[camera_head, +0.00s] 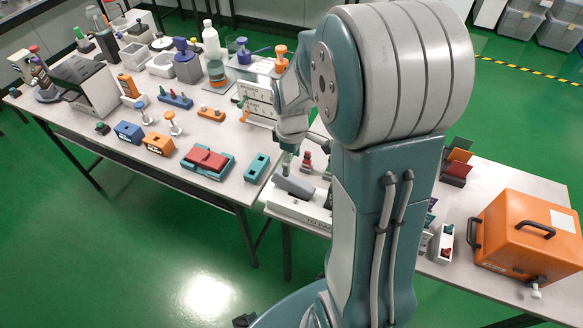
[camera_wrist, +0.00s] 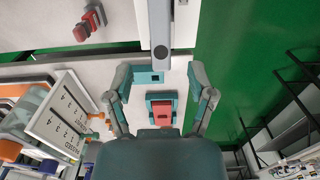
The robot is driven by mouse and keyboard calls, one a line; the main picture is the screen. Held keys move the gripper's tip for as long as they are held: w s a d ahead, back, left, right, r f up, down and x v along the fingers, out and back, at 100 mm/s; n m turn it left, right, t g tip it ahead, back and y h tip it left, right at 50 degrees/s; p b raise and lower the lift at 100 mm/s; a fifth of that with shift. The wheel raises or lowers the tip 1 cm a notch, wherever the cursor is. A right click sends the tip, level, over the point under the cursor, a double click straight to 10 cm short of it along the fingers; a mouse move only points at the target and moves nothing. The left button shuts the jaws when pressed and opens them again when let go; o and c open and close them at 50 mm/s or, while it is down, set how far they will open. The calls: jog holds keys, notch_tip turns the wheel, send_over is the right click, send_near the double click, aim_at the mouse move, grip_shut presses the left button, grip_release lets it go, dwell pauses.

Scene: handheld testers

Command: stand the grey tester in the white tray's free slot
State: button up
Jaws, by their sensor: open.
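The grey tester (camera_head: 295,187) lies tilted on or just above the white tray (camera_head: 285,203), at the near left corner of the right table. In the wrist view the tester (camera_wrist: 161,25) is a long grey bar, its dark-dotted end towards me. The white tray (camera_wrist: 186,30) shows beside and behind it. My gripper (camera_head: 288,160) is above the tester in the head view. In the wrist view my gripper (camera_wrist: 160,76) has its fingers wide apart with nothing gripped; the tester's end is just beyond the fingertips. My arm hides much of the tray, and the free slot cannot be made out.
A teal block (camera_head: 257,167) and a red tester in a teal cradle (camera_head: 207,160) lie on the left table. Red-topped pieces (camera_head: 307,161) stand behind the tray. A white labelled rack (camera_head: 257,100) is behind my gripper. An orange case (camera_head: 525,235) sits far right.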

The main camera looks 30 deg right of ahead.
jog(key=s+a+r+m+t, duration=0.2)
jog(key=s+a+r+m, duration=0.1)
jog(key=s+r, duration=0.4)
jog(key=s+a+r+m+t, duration=0.3)
jog(key=s+a+r, duration=0.3)
jog(key=s+r, duration=0.2)
notch_tip(320, 180, up, 2)
jog(key=shift+a+r+m+t, duration=0.25)
jog(key=shift+a+m+t, duration=0.05)
jog(key=shift+m, duration=0.5)
